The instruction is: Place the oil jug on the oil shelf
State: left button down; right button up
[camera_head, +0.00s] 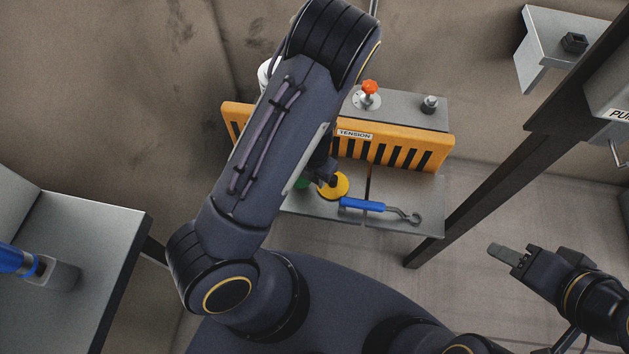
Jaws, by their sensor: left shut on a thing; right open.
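My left gripper (321,173) is mostly hidden behind my own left arm. Its dark end shows just under the orange guard, against a yellow round thing (335,187), and it looks shut on that. A bit of green (302,183) shows beside it, mostly covered by the arm. I cannot tell whether these are parts of the oil jug. A white rounded thing (265,73) is partly hidden behind the arm at the upper left of the guard. No shelf is clearly marked as the oil shelf. My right gripper (507,254) is open and empty at the lower right.
An orange slatted guard (390,151) marked TENSION crosses the middle shelf unit. A blue-handled hook (365,204) lies on its lower grey plate (410,224). A red knob (369,87) stands behind. A wall shelf (540,40) is upper right; a grey table (100,245) is left.

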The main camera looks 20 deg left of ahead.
pick_arm(q)
jog(key=shift+w+a+f, duration=0.2)
jog(key=shift+w+f, duration=0.2)
jog(key=shift+f, duration=0.15)
jog(key=f, duration=0.3)
jog(key=shift+w+f, duration=0.2)
jog(key=shift+f+b, duration=0.1)
jog(key=shift+b, duration=0.2)
jog(key=shift+f, duration=0.15)
jog(key=c, duration=1)
grip_release()
jog(key=shift+o, duration=0.2)
